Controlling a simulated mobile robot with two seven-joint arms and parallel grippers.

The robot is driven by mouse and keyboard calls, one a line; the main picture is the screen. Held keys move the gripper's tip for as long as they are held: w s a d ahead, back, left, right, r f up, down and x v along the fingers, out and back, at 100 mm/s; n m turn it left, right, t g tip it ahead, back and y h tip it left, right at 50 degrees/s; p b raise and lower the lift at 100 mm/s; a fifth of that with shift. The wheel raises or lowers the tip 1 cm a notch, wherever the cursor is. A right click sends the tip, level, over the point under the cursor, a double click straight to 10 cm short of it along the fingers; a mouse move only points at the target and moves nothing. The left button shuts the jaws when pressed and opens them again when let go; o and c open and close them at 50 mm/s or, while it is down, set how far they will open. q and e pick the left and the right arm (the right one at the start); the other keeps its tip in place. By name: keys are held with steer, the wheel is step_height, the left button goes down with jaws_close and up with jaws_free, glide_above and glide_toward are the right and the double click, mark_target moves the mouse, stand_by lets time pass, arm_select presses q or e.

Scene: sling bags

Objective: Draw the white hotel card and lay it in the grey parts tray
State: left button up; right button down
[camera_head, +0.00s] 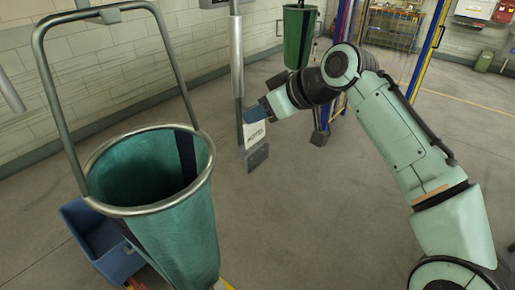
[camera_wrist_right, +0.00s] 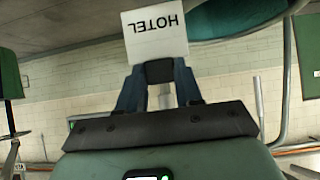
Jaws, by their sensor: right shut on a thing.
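The white hotel card (camera_head: 254,132) is held in the air by my right gripper (camera_head: 263,110), near the middle of the head view. In the right wrist view the card (camera_wrist_right: 156,37) stands out beyond the fingertips of my right gripper (camera_wrist_right: 159,73), with the word HOTEL upside down on it. The jaws are shut on one edge of the card. No grey parts tray can be made out in either view. My left gripper is not in view.
A large green bag on a metal hoop frame (camera_head: 199,235) stands open at the left, with a blue bin (camera_head: 118,262) beside it. A grey post (camera_head: 236,60) stands behind the card. Another green bag (camera_head: 298,38) hangs at the back. Concrete floor lies clear in the middle.

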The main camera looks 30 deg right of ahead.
steer(key=shift+r, duration=0.2)
steer(key=shift+r, duration=2)
